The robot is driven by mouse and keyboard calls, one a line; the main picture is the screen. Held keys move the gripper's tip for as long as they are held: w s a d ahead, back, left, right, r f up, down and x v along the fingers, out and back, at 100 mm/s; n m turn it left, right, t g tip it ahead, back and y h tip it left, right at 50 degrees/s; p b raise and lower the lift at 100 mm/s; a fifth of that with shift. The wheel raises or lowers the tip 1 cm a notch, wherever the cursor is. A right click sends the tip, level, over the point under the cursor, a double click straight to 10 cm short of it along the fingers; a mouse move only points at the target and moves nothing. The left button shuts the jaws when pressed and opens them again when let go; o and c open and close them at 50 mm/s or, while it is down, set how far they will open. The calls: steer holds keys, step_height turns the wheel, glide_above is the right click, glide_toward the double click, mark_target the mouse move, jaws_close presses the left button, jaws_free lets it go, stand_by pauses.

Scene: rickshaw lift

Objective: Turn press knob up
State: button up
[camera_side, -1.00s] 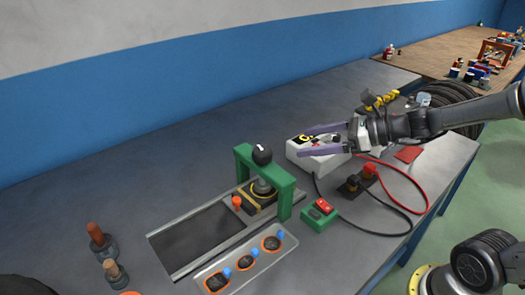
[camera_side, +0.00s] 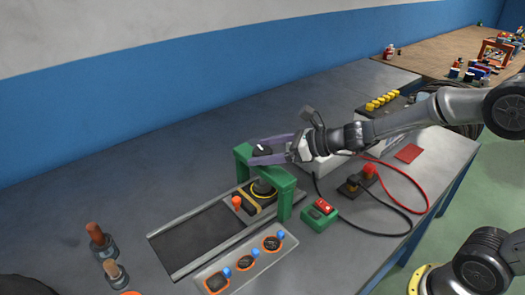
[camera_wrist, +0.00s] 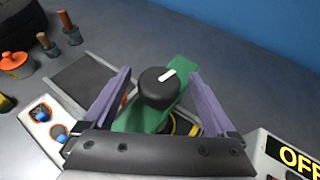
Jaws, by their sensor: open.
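The press knob (camera_wrist: 158,90) is a black round knob with a white mark on top. It sits on top of the green press frame (camera_side: 283,185); in the side view the knob (camera_side: 262,151) is partly hidden by the fingers. My gripper (camera_side: 268,152) has purple fingers and is open. In the wrist view my gripper (camera_wrist: 160,98) has one finger on each side of the knob, with a visible gap on both sides. The white mark points to the upper right in the wrist view.
A tray with orange-ringed sockets (camera_side: 246,262) lies in front of the press. A green box with a red switch (camera_side: 321,213) stands to its right, with red and black cables behind. Wooden-handled tools (camera_side: 97,236) stand at the left. The table behind the press is clear.

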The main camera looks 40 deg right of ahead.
steer(key=shift+w+a+f, duration=0.1)
steer(key=shift+w+a, duration=0.1)
steer(key=shift+w, duration=0.05)
steer(key=shift+c, duration=0.3)
steer(key=c, duration=1.3)
steer(key=shift+d, duration=0.1)
